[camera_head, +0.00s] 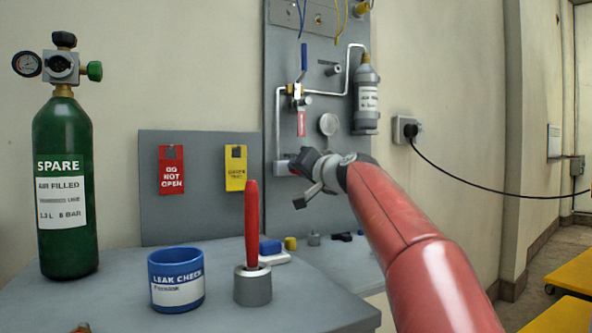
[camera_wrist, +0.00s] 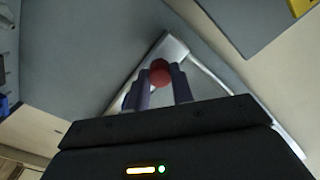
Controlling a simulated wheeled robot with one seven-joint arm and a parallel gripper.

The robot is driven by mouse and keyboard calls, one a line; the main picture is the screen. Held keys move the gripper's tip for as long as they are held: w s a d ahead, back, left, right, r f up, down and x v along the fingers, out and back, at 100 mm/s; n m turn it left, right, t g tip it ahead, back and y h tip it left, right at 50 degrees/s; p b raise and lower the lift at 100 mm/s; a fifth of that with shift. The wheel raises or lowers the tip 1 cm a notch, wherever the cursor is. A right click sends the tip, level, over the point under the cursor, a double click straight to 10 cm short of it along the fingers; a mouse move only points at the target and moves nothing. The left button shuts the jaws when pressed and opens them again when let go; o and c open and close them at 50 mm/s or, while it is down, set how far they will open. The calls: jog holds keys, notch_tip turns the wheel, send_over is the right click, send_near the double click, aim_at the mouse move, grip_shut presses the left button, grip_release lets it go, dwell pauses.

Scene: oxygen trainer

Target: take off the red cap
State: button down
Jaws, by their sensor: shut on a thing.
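The red cap (camera_wrist: 160,73) shows in the wrist view as a round red end between my gripper's (camera_wrist: 160,88) two fingers, which are shut on it. A pale metal block or fitting (camera_wrist: 174,48) lies behind it against the grey panel. In the head view my gripper (camera_head: 302,163) is at the lower left of the upright grey panel (camera_head: 345,190), at the end of the pipework.
A bench (camera_head: 110,308) holds a green spare cylinder (camera_head: 62,190), a blue leak-check cup (camera_head: 176,280) and a red stick in a grey holder (camera_head: 252,287). Above my gripper are a blue-handled valve (camera_head: 303,62), a gauge (camera_head: 328,124) and a grey canister (camera_head: 366,100). Wall tags hang left.

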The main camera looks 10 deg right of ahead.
jog(key=c, duration=1.2)
grip_release()
jog(key=shift+s, duration=0.1)
jog(key=s+m, duration=0.1)
jog(key=s+m+p, duration=0.1)
jog(key=m, duration=0.1)
jog(key=shift+d+m, duration=0.3)
jog(key=shift+d, duration=0.05)
